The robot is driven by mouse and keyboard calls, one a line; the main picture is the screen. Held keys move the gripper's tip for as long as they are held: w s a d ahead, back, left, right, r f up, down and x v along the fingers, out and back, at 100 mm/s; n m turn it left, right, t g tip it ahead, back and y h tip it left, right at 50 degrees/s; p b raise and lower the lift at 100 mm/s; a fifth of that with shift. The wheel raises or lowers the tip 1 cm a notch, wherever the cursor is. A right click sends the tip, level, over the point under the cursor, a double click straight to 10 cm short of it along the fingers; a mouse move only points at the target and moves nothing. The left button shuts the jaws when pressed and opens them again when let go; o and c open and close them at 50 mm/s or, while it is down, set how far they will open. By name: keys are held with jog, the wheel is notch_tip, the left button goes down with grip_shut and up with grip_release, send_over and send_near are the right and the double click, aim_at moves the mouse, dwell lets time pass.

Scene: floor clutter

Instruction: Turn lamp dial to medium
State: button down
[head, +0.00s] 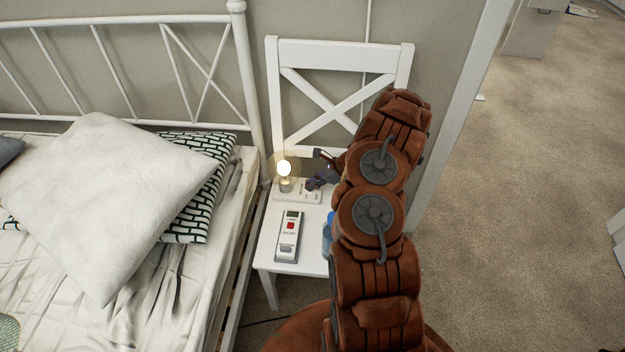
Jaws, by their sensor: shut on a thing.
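The lamp (286,185) stands on the seat of a white chair beside the bed. Its bulb (284,168) glows bright white, and its light base (297,195) reaches right, under my gripper. My gripper (314,180) comes in from the right, low over the right part of the base. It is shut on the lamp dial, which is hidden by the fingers. The dial's setting cannot be read from here.
A grey and white device with a red button (289,237) lies on the chair seat (266,250) in front of the lamp. A blue object (328,235) is partly hidden by my arm. The bed with pillows (125,195) is left; carpet (520,200) is open at right.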

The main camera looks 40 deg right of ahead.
jog(key=shift+n+g+y+p, duration=0.3)
jog(key=shift+n+g+y, duration=0.4)
jog(key=shift+n, duration=0.5)
jog(key=shift+w, duration=0.1)
jog(key=c, duration=1.2)
grip_release()
jog(key=shift+d, duration=0.1)
jog(key=v, duration=1.2)
jog(key=shift+w, duration=0.2)
jog(key=shift+r, duration=0.15)
